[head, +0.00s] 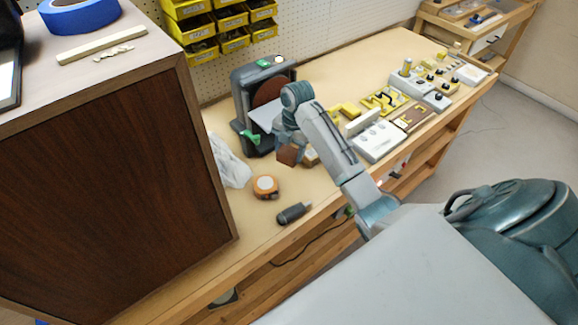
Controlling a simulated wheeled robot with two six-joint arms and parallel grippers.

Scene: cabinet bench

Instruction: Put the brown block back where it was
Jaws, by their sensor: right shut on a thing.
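The brown block (288,154) is in my right gripper (289,144), held above the bench near the disc sander. The gripper points down and is shut on the block. The block looks small and square-sided, and its upper part is hidden by the gripper. I cannot tell exactly how high above the bench top it is. My left gripper does not show in the head view.
A disc sander (262,98) stands behind the gripper. A tape measure (265,186) and a dark cylindrical tool (293,213) lie on the bench (250,215). A large brown cabinet (120,190) fills the left. Yellow parts and grey boxes (377,141) crowd the right.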

